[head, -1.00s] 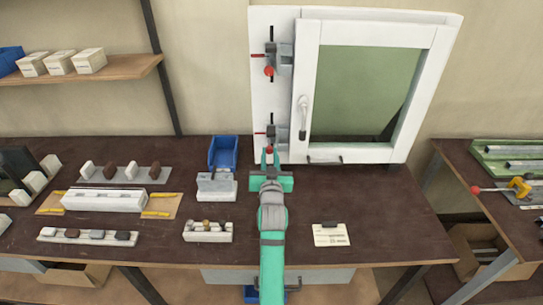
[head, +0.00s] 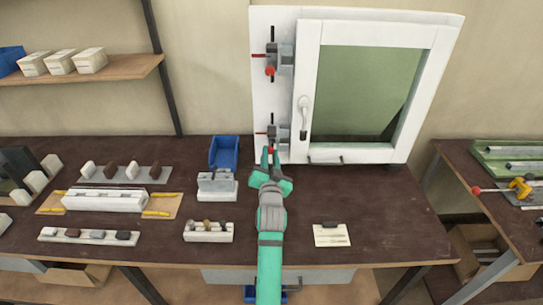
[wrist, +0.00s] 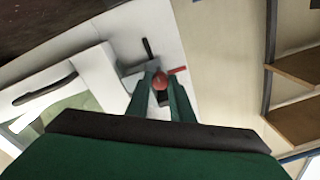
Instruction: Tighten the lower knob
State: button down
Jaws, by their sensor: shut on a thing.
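The lower knob is a red ball (wrist: 160,81) in the wrist view, held between the two green fingertips of my gripper (wrist: 162,88). In the head view my gripper (head: 269,153) reaches up to the lower clamp (head: 280,132) on the white frame, its hand rolled at a tilt. The fingers mostly hide the knob there. A red mark and a dark mark stick out beside the knob in the wrist view. The upper clamp has a similar red knob (head: 270,70), well above and apart from my gripper.
The white-framed window (head: 432,70) with its handle (head: 303,112) stands right of the clamps. A blue bin (head: 224,150) and a grey-white block fixture (head: 216,188) sit left of my gripper. A white card (head: 331,236) lies to the right on the dark bench, with bare surface around it.

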jog(key=shift+r, duration=0.2)
jog(key=c, duration=1.5)
grip_release()
jog(key=shift+c, duration=0.2)
jog(key=shift+s+f, duration=0.1)
jog(key=s, duration=1.1)
jog(key=shift+f, duration=0.2)
jog(key=shift+d, duration=0.1)
jog(key=shift+w, duration=0.15)
